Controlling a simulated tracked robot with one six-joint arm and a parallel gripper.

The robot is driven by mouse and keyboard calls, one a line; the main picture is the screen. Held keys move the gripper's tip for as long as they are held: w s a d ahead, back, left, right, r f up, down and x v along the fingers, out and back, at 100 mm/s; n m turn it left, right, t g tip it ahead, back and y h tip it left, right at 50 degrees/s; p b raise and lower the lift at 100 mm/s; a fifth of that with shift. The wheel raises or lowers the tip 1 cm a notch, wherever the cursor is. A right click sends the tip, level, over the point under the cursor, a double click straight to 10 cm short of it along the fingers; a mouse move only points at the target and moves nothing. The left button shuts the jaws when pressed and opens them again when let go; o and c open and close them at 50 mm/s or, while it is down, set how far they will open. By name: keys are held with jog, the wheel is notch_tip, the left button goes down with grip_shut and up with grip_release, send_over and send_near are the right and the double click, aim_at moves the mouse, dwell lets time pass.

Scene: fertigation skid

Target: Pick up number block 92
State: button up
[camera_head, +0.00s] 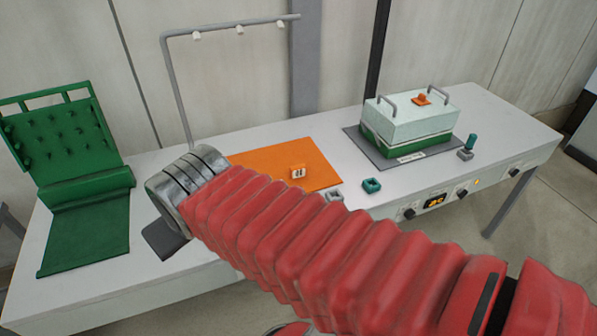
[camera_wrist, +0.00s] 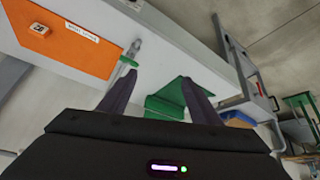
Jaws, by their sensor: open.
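In the wrist view the block (camera_wrist: 40,28) lies on the orange mat (camera_wrist: 75,55) at the upper left, beside a white label strip. My gripper (camera_wrist: 157,84) is open and empty, its two dark fingers apart, well away from the block. In the head view my red-sleeved arm crosses the front of the bench, and its metal end lies left of the mat; the fingers cannot be made out there.
A pale green lidded box (camera_head: 408,118) with two handles stands on a grey mat at right. A green tool roll (camera_head: 85,230) lies left. A grey lamp frame (camera_head: 175,85) stands behind.

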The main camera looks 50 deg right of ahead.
jog(key=shift+o, duration=0.7)
jog(key=w+d+f+h, duration=0.1)
jog(key=w+d, duration=0.2)
jog(key=d, duration=0.3)
jog(key=w+d+f+m+t+h, duration=0.1)
jog(key=w+d, duration=0.2)
jog(key=d, duration=0.2)
jog(key=shift+w+d+f+m+h, duration=0.15)
jog(key=shift+d+f+m+h, duration=0.15)
jog(key=shift+d+f, duration=0.1)
jog(key=m+t+h, duration=0.3)
jog(key=m+t, duration=0.1)
send_near(300, 169)
jog(key=shift+s+a+r, duration=0.15)
jog(key=shift+s+a, duration=0.25)
jog(key=shift+a, duration=0.1)
jog(key=shift+s+a+r, duration=0.15)
jog(key=shift+s+a, duration=0.2)
jog(key=shift+a, duration=0.15)
jog(key=shift+s+d+f+t+h, duration=0.2)
jog(key=shift+s+f+t+h, duration=0.1)
jog(key=shift+s, duration=0.1)
jog(key=shift+r, duration=0.1)
jog(key=x, duration=0.8)
jog(key=shift+w, duration=0.15)
jog(key=shift+w+d, duration=0.1)
jog(key=shift+w, duration=0.05)
